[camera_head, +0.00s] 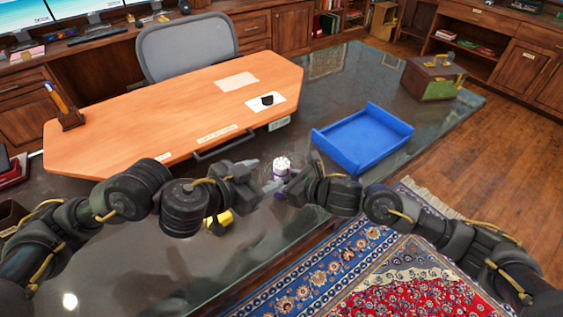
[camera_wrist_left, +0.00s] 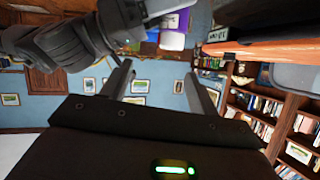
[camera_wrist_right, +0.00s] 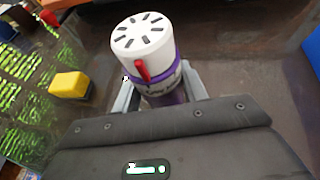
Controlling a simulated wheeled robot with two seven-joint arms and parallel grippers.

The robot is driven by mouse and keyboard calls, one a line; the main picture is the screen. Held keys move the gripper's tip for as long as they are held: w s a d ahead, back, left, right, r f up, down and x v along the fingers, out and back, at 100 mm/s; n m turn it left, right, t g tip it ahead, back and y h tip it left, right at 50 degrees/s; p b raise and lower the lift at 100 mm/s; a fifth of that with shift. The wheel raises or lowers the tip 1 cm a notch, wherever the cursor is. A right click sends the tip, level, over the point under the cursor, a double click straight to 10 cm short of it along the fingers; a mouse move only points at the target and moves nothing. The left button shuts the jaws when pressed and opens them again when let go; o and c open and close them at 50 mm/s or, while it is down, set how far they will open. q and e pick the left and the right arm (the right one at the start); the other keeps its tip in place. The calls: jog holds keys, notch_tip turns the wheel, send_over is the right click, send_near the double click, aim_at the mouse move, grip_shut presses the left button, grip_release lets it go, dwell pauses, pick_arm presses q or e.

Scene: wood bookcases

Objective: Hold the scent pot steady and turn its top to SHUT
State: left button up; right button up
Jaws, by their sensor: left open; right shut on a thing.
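In the right wrist view, the white top (camera_wrist_right: 142,38) carries a red tab, and the purple body (camera_wrist_right: 167,97) with pale lettering sits between my fingers. My right gripper (camera_head: 281,187) is shut on the body, below the top. My left gripper (camera_head: 262,174) is open and empty, just left of the pot and apart from it. The left wrist view shows its spread fingers (camera_wrist_left: 162,82), with the purple and white pot (camera_wrist_left: 172,40) beyond them.
A blue tray (camera_head: 318,139) lies right of the pot. A raised orange wooden board (camera_head: 170,115) lies behind, holding a pen holder (camera_head: 69,119) and papers. A yellow block (camera_wrist_right: 71,84) is near my left forearm. A box (camera_head: 434,90) stands at the far right corner.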

aim_at(281, 163)
pick_arm(q)
jog(key=w+d+f+n, duration=0.1)
jog(key=w, duration=0.1)
jog(key=w+d+f, duration=0.2)
jog(key=w, duration=0.1)
jog(key=w+d+f+n+t, duration=0.1)
jog(key=w, duration=0.2)
jog(key=shift+w+d+f+n+y, duration=0.1)
jog(key=shift+d+f+n+y, duration=0.2)
jog(key=shift+f, duration=0.05)
dwell(0.5)
jog(key=c, duration=1)
